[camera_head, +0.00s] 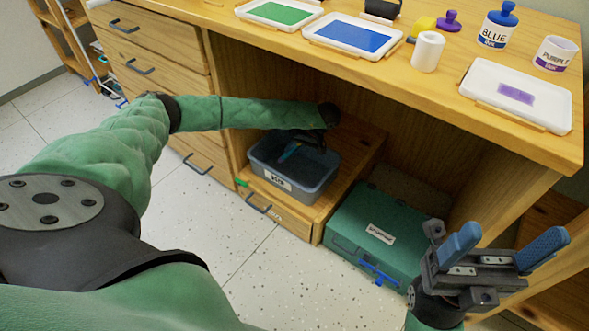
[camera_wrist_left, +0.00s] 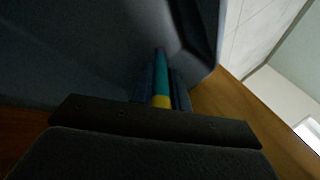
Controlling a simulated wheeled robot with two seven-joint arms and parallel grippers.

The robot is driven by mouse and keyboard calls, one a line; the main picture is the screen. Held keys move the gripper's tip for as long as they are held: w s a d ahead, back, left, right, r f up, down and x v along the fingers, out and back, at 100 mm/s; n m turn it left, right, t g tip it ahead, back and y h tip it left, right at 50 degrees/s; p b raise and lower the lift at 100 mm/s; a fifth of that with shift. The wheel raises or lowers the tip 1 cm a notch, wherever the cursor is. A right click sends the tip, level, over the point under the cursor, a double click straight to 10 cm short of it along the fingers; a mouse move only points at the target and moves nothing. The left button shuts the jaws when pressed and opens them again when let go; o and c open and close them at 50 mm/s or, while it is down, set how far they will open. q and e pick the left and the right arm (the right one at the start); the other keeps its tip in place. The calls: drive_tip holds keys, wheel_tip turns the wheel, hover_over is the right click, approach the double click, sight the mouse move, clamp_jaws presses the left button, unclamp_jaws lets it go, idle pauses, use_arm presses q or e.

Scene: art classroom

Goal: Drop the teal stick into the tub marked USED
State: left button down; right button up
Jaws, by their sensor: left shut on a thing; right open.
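The grey-blue tub (camera_head: 318,186) stands on a low wooden drawer unit under the table. Its front bears a white label (camera_head: 277,180), too small to read surely. My left gripper (camera_head: 289,152) reaches down over the tub's opening. In the left wrist view it is shut on the teal stick (camera_wrist_left: 160,72), which has a yellow band (camera_wrist_left: 161,101) near the fingers. The stick points into the tub, whose dark inside (camera_wrist_left: 80,60) fills much of that view. Whether the stick touches the tub's floor cannot be told. My right gripper (camera_head: 503,249) is open and empty at the lower right.
A green case (camera_head: 375,235) with a label lies right of the tub. The table (camera_head: 400,92) overhangs the tub and carries paint trays, a BLUE jar (camera_head: 497,28) and a PURPLE jar (camera_head: 556,54). A small green thing (camera_head: 241,182) lies left of the tub.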

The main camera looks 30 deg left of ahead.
use_arm(q)
drive_tip(key=c, duration=1.3)
unclamp_jaws()
drive_tip(key=shift+r, duration=0.1)
drive_tip(key=shift+p+v, duration=1.1)
drive_tip(key=shift+v, duration=2.7)
drive_tip(key=shift+d+r+p, duration=0.1)
drive_tip(key=shift+r+p, duration=1.3)
drive_tip(key=shift+r, duration=0.45)
drive_tip(key=shift+r, duration=0.15)
